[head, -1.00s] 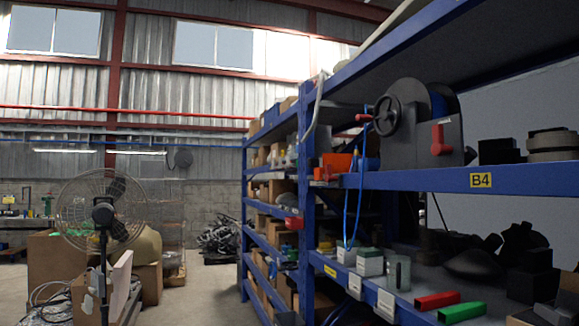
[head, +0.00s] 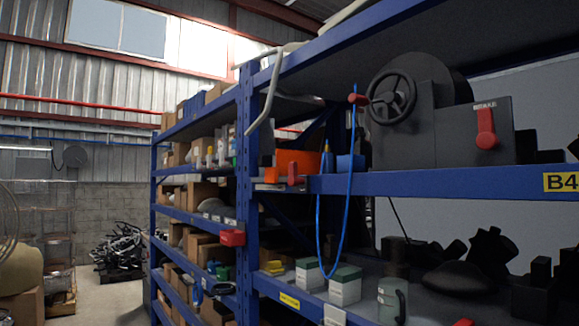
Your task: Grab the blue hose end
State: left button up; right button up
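A thin blue hose (head: 346,226) hangs in a loop in front of the blue shelf rack. One side of the loop rises to a red end piece (head: 357,99) beside the handwheel of a dark machine. The other side rises towards the orange and blue items on the upper shelf, where its end is hard to make out. The bottom of the loop hangs near the green-topped white boxes of the lower shelf. Neither of my grippers shows in the head view.
The blue shelf (head: 450,183) labelled B4 carries the dark machine (head: 440,125) with a handwheel and red lever. White boxes (head: 345,289) and a clear jug (head: 391,301) stand on the lower shelf. Open floor (head: 115,300) lies at the left.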

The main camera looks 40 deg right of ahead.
aim_at(328, 164)
jog(key=i, duration=2.55)
jog(key=i+z, duration=0.15)
jog(key=z, duration=0.35)
jog(key=i+j+z, duration=0.1)
jog(key=z, duration=0.4)
jog(key=i+j+z, duration=0.1)
jog(key=z, duration=0.4)
jog(key=i+j+z, duration=0.2)
jog(key=z, duration=0.3)
